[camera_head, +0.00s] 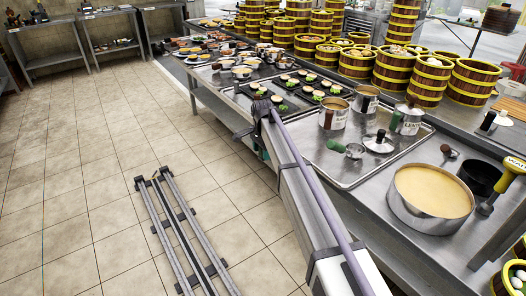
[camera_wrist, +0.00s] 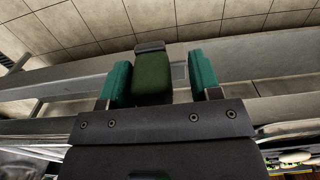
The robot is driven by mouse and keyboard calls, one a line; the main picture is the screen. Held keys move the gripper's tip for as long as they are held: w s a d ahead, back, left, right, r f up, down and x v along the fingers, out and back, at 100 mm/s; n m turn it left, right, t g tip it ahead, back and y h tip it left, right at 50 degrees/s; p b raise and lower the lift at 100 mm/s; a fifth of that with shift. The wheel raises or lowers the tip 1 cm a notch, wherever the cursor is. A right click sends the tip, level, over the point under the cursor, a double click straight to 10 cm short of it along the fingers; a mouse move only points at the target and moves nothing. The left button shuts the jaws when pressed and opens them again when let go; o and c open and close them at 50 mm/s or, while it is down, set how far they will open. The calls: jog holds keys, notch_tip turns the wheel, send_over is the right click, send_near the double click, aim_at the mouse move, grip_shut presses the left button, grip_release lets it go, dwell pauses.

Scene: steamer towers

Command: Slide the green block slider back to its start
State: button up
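The green block (camera_wrist: 153,80) of the slider shows in the wrist view as a dark green upright block with a grey end. It stands in front of a long grey bar or edge. My gripper (camera_wrist: 160,74) has its two teal fingers on either side of the block. A gap shows between the block and the right finger; the left finger is close beside the block, and I cannot tell if it touches. In the head view my arm reaches to the table's front edge and hides the block. Only a bit of teal shows beside the arm there.
The steel table (camera_head: 215,97) runs along the right. On it are a metal tray (camera_head: 352,180) with cans, a large pot (camera_head: 432,195) of yellow liquid, dark plates with topped buns (camera_head: 318,94), and several steamer towers (camera_head: 392,70). The tiled floor (camera_head: 90,150) on the left is mostly clear.

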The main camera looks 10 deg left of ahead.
jog(key=shift+r, duration=0.1)
notch_tip(320, 180, up, 11)
jog(key=p, duration=1.1)
jog(key=shift+f, duration=0.2)
